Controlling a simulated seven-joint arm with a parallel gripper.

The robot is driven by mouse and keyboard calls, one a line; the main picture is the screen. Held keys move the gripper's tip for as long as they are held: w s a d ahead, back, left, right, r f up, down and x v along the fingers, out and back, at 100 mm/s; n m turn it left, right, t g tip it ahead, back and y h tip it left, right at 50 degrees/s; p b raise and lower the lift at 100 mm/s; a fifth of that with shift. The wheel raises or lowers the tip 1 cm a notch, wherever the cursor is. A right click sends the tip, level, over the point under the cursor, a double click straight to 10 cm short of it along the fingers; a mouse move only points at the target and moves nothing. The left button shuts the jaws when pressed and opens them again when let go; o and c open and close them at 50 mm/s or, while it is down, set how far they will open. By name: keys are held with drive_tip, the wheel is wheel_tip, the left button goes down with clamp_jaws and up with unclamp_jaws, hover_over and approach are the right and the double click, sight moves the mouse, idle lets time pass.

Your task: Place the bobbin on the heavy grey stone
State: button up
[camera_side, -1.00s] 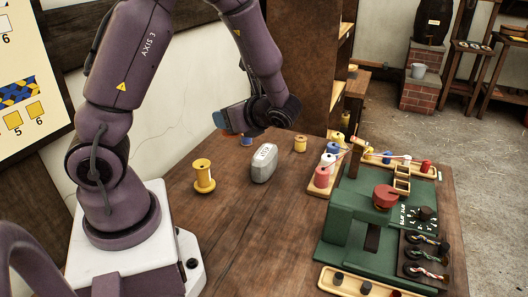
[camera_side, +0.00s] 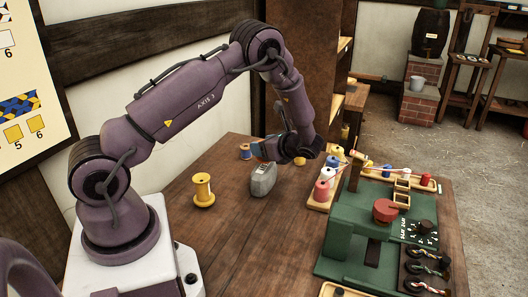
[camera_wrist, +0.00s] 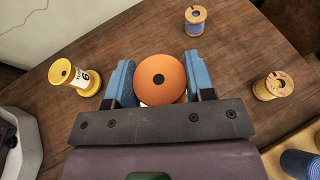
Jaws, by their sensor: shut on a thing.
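The heavy grey stone (camera_side: 263,180) stands on the wooden table in the side view, with a pale marking on it. My gripper (camera_side: 263,150) is low over the stone or just behind it; I cannot tell whether anything touches. In the wrist view its blue fingers (camera_wrist: 160,82) are shut on an orange bobbin (camera_wrist: 161,78), seen end-on as a round disc with a dark centre hole. The bobbin is mostly hidden in the side view. The stone cannot be made out in the wrist view, where my gripper covers the lower middle.
A yellow bobbin (camera_side: 203,190) stands left of the stone; it also shows in the wrist view (camera_wrist: 72,77). A blue spool (camera_side: 245,151) and a tan spool (camera_side: 300,160) stand behind. A green machine (camera_side: 350,235) and coloured spools (camera_side: 321,190) occupy the right. The front-middle table is clear.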

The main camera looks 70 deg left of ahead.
drive_tip(key=shift+f, duration=1)
drive_tip(key=shift+f, duration=0.1)
drive_tip(key=o, duration=0.9)
